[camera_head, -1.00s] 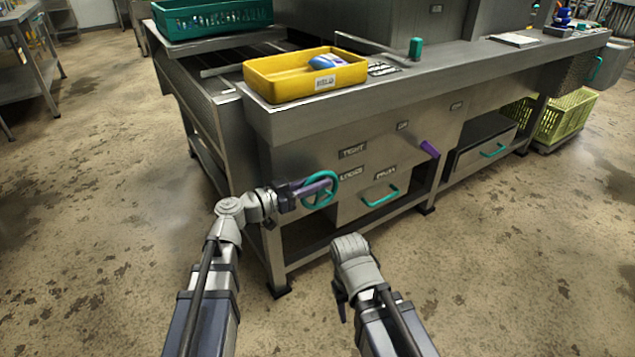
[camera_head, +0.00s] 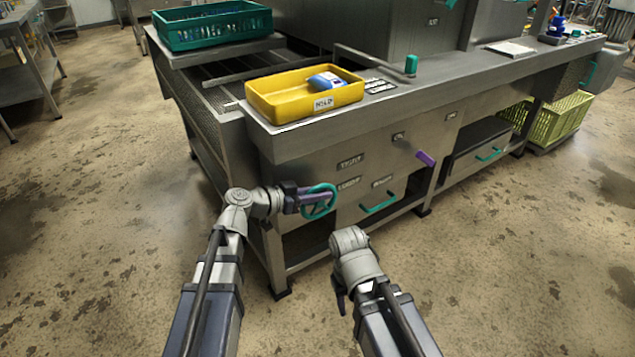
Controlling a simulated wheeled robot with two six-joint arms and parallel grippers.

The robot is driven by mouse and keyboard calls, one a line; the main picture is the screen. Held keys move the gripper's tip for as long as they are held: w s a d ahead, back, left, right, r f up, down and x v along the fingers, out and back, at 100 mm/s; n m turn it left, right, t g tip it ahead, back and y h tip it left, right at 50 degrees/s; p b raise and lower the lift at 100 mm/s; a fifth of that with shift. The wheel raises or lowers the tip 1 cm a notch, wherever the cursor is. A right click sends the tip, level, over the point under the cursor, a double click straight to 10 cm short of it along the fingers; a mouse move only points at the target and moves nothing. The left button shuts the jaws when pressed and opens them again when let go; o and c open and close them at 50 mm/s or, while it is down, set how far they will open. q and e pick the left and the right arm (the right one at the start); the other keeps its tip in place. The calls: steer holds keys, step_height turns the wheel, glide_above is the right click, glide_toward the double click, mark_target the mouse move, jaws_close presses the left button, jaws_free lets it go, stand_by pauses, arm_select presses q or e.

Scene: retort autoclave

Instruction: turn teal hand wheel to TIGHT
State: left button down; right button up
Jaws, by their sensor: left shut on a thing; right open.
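The teal hand wheel (camera_head: 318,213) is on the front panel of the steel bench, at its left end. My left gripper (camera_head: 306,201) is at the wheel and shut on it. A purple bar-like part crosses the wheel there; I cannot tell what it belongs to. The gripper hides part of the rim. The TIGHT label (camera_head: 350,162) is above and right of the wheel, with the LOOSE label (camera_head: 348,184) below it. My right gripper (camera_head: 342,298) is low in front of the bench, away from the wheel, open and mostly hidden by its own wrist.
A teal drawer handle (camera_head: 379,204) is right of the wheel. A purple lever (camera_head: 426,158) sticks out farther right. A yellow tray (camera_head: 300,103) holding a blue-and-white item stands on the bench top. A teal basket (camera_head: 213,25) is behind. Floor in front is clear.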

arm_select(q)
steer(key=y+p, duration=0.1)
steer(key=p, duration=0.1)
steer(key=g+y+p, duration=0.1)
steer(key=shift+w+d+r+p, duration=0.25)
steer(key=shift+d+p, duration=0.1)
steer(key=shift+d+f+g+y+p, duration=0.15)
steer(key=shift+f+g+y+p, duration=0.15)
steer(key=shift+g+y+p, duration=0.35)
steer(key=c, duration=0.8)
jaws_free()
